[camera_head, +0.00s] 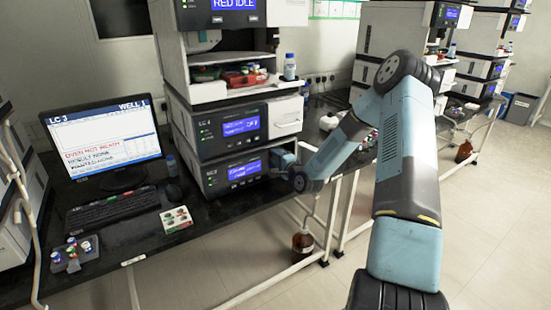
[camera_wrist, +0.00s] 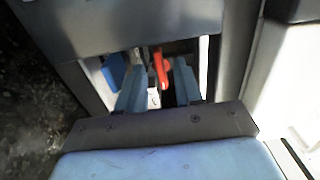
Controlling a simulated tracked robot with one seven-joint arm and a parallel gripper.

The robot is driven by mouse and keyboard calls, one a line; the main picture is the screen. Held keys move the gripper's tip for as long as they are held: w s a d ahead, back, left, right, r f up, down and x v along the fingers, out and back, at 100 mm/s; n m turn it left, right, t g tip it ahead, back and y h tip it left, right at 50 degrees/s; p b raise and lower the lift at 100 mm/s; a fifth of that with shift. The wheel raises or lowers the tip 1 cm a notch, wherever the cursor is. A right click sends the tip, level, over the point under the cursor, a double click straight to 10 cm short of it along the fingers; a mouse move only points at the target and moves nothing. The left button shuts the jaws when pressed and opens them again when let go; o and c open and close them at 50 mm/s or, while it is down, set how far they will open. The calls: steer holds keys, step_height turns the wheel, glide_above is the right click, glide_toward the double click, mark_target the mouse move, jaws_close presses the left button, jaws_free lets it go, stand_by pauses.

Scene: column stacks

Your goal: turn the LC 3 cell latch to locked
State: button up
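The LC 3 stack (camera_head: 180,110) stands right of a monitor labelled LC 3. My gripper (camera_wrist: 160,88) reaches into an opening in a grey housing in the wrist view. Its two blue-grey fingers are apart, one on each side of an orange-red lever (camera_wrist: 160,68) that looks like the cell latch. Gaps show beside the lever, so the fingers seem not to grip it. A blue part (camera_wrist: 114,70) sits left of the fingers. In the head view my wrist (camera_head: 285,162) is at the right of the lowest unit (camera_head: 215,176), and the latch is hidden.
The monitor (camera_head: 103,140) and keyboard (camera_head: 110,207) stand on the black bench left of the stack. A small grey tray of vials (camera_head: 75,254) lies at the front left. A brown bottle (camera_head: 302,243) stands below the bench. Open floor lies to the right.

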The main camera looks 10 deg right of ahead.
jaws_close()
stand_by(0.3)
steer(key=shift+f, duration=0.1)
stand_by(0.4)
steer(key=n, duration=0.4)
steer(key=shift+n, duration=0.4)
steer(key=n, duration=0.4)
steer(key=shift+s+f+n, duration=0.1)
steer(key=shift+n, duration=0.2)
steer(key=n, duration=0.4)
steer(key=shift+n, duration=2.3)
